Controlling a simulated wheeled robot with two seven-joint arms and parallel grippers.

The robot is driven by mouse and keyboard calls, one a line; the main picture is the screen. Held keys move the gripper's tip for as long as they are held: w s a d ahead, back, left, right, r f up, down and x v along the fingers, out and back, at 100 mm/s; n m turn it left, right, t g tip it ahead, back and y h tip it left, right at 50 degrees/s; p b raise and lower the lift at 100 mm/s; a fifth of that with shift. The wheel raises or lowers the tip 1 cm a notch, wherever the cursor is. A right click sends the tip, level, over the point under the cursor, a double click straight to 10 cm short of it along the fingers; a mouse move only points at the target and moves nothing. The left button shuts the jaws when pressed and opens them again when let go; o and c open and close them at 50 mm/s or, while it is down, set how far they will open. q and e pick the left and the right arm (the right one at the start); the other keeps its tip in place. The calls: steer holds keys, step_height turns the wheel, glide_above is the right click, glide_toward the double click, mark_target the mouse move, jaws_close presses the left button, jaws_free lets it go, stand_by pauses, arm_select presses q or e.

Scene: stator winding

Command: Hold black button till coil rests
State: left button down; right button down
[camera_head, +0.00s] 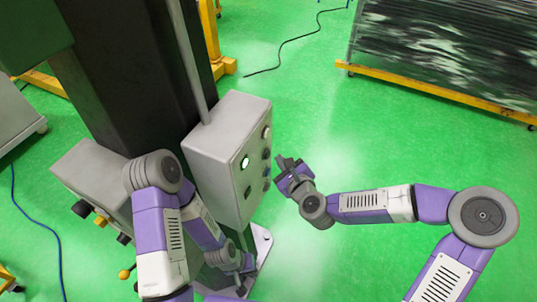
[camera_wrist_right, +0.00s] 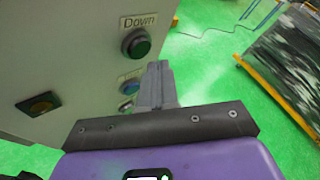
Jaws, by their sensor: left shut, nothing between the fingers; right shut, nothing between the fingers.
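The grey control box (camera_head: 225,150) stands on a post in the middle of the head view. In the right wrist view, a dark round button (camera_wrist_right: 136,42) sits under the label "Down" on its panel. My right gripper (camera_head: 281,161) is shut and empty, just right of the box's button face. In the right wrist view its closed fingers (camera_wrist_right: 158,72) lie below and right of the Down button, apart from it in the picture; they partly cover the panel's edge. My left gripper (camera_head: 241,284) is shut and empty, low beside the post's foot. I cannot make out a coil.
A lit green lamp (camera_head: 245,162) is on the box. A tall dark column (camera_head: 125,75) stands behind.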

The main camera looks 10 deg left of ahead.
steer(key=d, duration=0.1)
steer(key=s+d, duration=0.1)
steer(key=d, duration=0.2)
steer(key=shift+s+d, duration=0.25)
stand_by(0.9)
